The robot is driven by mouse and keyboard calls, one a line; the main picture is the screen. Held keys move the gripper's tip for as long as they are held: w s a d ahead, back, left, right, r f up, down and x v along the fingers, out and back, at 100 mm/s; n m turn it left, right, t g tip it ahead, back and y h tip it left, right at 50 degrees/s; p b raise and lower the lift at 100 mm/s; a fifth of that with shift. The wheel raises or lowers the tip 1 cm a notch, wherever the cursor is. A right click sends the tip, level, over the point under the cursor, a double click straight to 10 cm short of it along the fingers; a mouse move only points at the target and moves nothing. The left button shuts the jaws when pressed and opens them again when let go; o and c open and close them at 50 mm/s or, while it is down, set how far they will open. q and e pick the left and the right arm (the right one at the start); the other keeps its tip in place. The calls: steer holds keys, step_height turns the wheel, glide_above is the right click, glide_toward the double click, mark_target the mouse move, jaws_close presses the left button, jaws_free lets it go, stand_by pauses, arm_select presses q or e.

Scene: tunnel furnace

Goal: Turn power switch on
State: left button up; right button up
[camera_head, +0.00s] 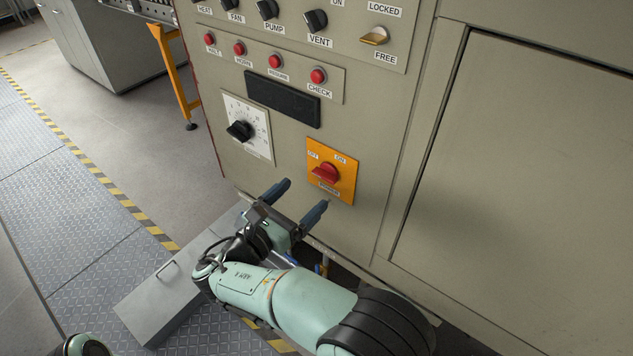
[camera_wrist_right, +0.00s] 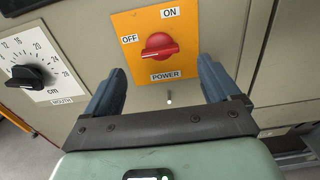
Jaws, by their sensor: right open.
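The power switch is a red rotary handle (camera_head: 326,173) on an orange plate (camera_head: 345,188) low on the beige cabinet front. In the right wrist view the red handle (camera_wrist_right: 159,47) lies roughly sideways, with OFF at its left, ON above right and POWER below. Its left end is nearer the OFF label. My right gripper (camera_head: 299,199) is open and empty, below and slightly left of the plate in the head view. In the wrist view its two blue fingers (camera_wrist_right: 160,80) stand apart below the handle, not touching it. My left gripper is not seen.
A black dial (camera_head: 239,130) sits left of the switch. Red buttons (camera_head: 318,76), a dark display (camera_head: 283,98) and upper knobs (camera_head: 315,20) are above. A large panel door (camera_head: 530,150) is at right. A grey box (camera_head: 165,295) stands on the floor at lower left.

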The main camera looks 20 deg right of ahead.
mark_target(322, 177)
steer(key=b+x, duration=0.1)
steer(key=x, duration=0.5)
steer(key=shift+w+d, duration=0.2)
steer(key=shift+d, duration=0.05)
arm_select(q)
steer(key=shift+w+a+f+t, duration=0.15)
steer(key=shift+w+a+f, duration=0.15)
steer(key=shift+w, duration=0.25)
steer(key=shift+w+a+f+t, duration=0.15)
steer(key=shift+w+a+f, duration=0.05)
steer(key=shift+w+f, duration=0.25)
arm_select(e)
steer(key=c, duration=1.1)
steer(key=shift+o, duration=0.2)
